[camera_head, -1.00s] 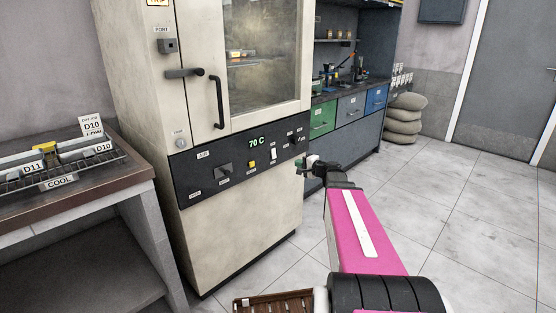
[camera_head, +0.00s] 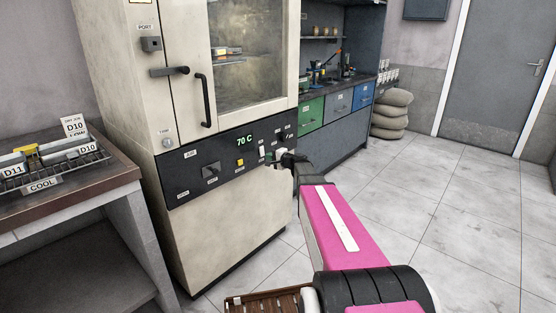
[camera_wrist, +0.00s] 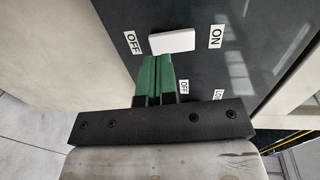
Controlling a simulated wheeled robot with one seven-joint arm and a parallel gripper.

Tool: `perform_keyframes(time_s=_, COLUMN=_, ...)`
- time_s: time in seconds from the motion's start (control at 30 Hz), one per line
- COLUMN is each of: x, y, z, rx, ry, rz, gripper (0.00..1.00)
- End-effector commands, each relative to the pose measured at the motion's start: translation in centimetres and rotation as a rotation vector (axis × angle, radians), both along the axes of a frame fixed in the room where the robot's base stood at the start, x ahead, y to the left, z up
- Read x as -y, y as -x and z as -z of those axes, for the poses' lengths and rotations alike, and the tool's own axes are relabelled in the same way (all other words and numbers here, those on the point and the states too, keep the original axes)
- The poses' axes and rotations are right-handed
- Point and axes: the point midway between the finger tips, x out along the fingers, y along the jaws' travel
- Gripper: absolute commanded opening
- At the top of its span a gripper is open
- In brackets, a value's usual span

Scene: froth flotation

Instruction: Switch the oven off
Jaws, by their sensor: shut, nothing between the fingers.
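The oven (camera_head: 222,215) is a tall cream cabinet with a glass door and a dark control panel (camera_head: 185,184). Its display (camera_head: 244,141) reads 70 C in green. A white rocker switch (camera_head: 262,151) is on the panel. In the wrist view the white switch (camera_wrist: 172,41) lies between an OFF label (camera_wrist: 132,42) and an ON label (camera_wrist: 217,36). My gripper (camera_wrist: 157,60) has green fingers, shut and empty, with the tips just below the switch, nearer its OFF end. Whether they touch it I cannot tell. In the head view my gripper (camera_head: 270,158) is at the panel's right part.
A yellow button (camera_head: 240,162) and knobs are beside the switch. The oven's door handle (camera_head: 204,100) is above. A bench (camera_head: 100,187) with a rack of labelled trays stands left. Blue and green drawers (camera_head: 311,114) and stacked sacks (camera_head: 391,115) are behind. The floor at right is clear.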

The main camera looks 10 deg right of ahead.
Motion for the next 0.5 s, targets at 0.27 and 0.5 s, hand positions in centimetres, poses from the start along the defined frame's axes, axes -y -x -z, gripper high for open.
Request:
perform_keyframes(time_s=0.27, x=-1.6, y=-2.3, z=0.4, rx=0.0, ry=0.0, rz=-0.001, gripper=0.0)
perform_keyframes(time_s=0.5, x=-1.8, y=-2.4, z=0.4, rx=0.0, ry=0.0, rz=0.0, gripper=0.0)
